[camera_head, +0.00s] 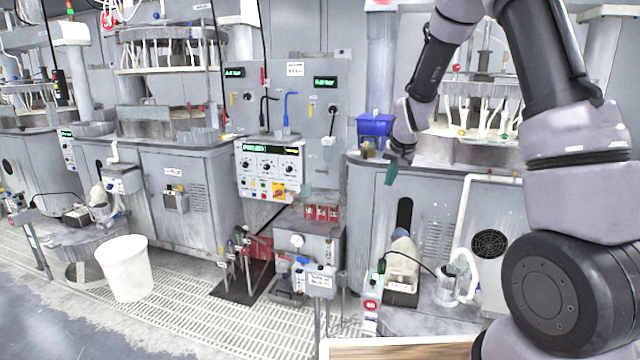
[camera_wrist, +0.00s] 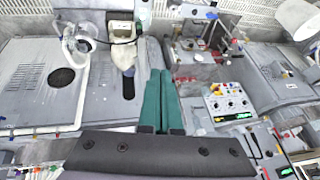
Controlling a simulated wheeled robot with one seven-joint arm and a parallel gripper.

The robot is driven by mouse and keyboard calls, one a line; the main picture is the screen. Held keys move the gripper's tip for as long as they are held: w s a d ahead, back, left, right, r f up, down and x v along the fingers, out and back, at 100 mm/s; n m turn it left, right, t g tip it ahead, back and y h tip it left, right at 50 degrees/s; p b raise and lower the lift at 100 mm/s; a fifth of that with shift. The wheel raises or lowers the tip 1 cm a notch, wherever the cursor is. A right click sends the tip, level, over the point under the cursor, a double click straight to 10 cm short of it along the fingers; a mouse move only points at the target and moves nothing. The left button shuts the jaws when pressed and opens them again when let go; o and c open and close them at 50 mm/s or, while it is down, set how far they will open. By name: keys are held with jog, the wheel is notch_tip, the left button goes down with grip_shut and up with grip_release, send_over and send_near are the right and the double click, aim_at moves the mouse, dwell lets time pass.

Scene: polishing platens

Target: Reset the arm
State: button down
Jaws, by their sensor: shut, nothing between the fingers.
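My gripper (camera_head: 391,174) shows in the head view near the front edge of the right-hand machine's top, pointing down, with green fingers. In the wrist view my gripper (camera_wrist: 161,76) has its two green fingers side by side and shut, with nothing between them. My arm (camera_head: 560,110) is bent, reaching up at the right of the head view and down to the gripper. A blue bin (camera_head: 375,126) stands on the machine top just left of the gripper. The gripper appears apart from it.
A control panel (camera_head: 270,165) with knobs stands between two grey polishing machines. A white bucket (camera_head: 124,268) stands on the grated floor at left. A wooden-topped surface (camera_head: 400,350) is at the bottom edge. Small equipment and pumps (camera_head: 402,262) stand before the right machine.

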jog(key=s+d+r+y, duration=0.1)
jog(key=s+d+r, duration=0.2)
jog(key=s+r, duration=1.3)
jog(key=s+r+t, duration=0.1)
jog(key=s+r, duration=0.2)
jog(key=s, duration=0.6)
jog(key=s+r, duration=0.3)
jog(key=s, duration=0.5)
jog(key=shift+s+d+r+m+t, duration=0.35)
jog(key=shift+d+r+m+t, duration=0.05)
